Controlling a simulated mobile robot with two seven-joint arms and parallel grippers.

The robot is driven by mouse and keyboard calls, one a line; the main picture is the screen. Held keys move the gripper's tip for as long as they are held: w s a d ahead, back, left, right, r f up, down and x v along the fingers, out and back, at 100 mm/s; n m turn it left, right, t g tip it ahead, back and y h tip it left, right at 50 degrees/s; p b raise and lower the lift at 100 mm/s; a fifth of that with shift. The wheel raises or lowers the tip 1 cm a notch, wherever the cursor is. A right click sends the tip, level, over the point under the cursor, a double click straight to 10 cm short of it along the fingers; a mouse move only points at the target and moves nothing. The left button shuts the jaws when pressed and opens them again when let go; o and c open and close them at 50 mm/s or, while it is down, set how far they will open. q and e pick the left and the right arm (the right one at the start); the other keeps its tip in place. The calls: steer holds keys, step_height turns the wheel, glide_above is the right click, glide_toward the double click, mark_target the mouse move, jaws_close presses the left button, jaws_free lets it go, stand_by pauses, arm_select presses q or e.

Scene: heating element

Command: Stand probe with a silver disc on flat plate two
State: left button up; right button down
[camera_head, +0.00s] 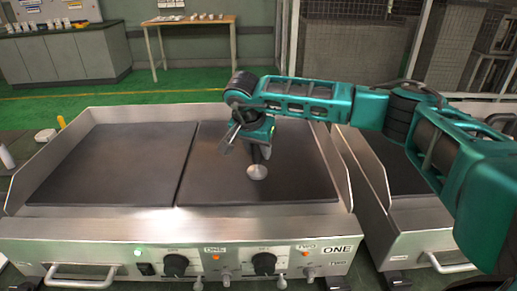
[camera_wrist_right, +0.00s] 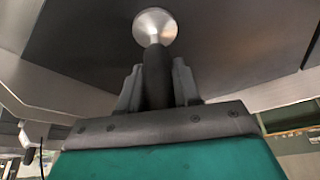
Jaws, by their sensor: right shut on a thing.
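The probe has a black handle and a silver disc (camera_head: 257,172) at its lower end. It also shows in the right wrist view (camera_wrist_right: 155,26), with the disc at the far end of the handle. My right gripper (camera_head: 262,147) is shut on the black handle and holds the probe roughly upright, disc down, over the right-hand flat plate (camera_head: 305,180). I cannot tell whether the disc touches the plate. The right control of the cooker carries the label TWO (camera_head: 306,247). The left-hand plate (camera_head: 110,165) is bare. My left gripper is not in view.
A raised steel rim (camera_head: 337,165) edges the right plate. The front panel (camera_head: 120,250) has knobs, switches and a handle. A second cooker (camera_head: 410,215) stands close on the right. Both dark plates are otherwise clear.

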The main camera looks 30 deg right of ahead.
steer(key=c, duration=1.2)
jaws_free()
steer(key=shift+f, duration=0.1)
steer(key=shift+c, duration=0.2)
steer(key=o, duration=0.5)
steer(key=shift+c, duration=0.2)
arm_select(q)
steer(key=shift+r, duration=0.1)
arm_select(e)
steer(key=shift+r, duration=0.35)
arm_select(q)
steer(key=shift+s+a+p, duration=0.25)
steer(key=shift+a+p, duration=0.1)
steer(key=shift+p, duration=0.35)
arm_select(e)
steer(key=v, duration=1.1)
steer(key=shift+s+a+r, duration=0.15)
steer(key=shift+r, duration=0.15)
